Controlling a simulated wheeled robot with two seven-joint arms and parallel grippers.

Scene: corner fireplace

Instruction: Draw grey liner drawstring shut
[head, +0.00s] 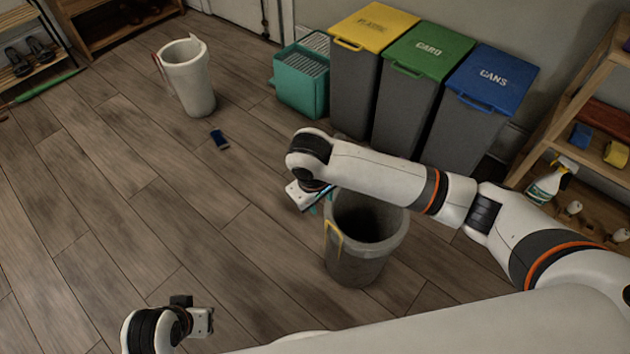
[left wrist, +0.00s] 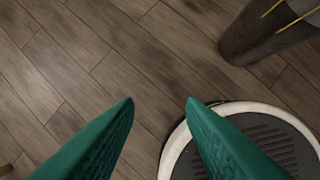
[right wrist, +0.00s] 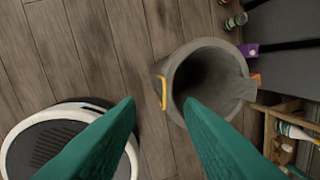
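A grey bin (head: 352,268) with a dark open mouth stands on the wooden floor. A yellow drawstring loop (head: 334,240) hangs at its left rim. In the right wrist view the loop (right wrist: 162,92) lies in the gap between my fingertips, beside the bin's rim (right wrist: 241,89). My right gripper (head: 320,200) is open and empty beside the bin; the arm passes over the bin's far side. My left gripper (left wrist: 159,102) is open and empty over bare floor; its fingers are hidden in the head view. The bin (left wrist: 254,40) and yellow string (left wrist: 278,22) show at its upper right.
A white bin (head: 190,85) with a red string stands farther back. Yellow-, green- and blue-lidded bins (head: 428,48) and a teal container (head: 298,88) line the wall. A dark blue object (head: 219,139) lies on the floor. Shelves (head: 565,105) stand right. Left floor is mostly clear.

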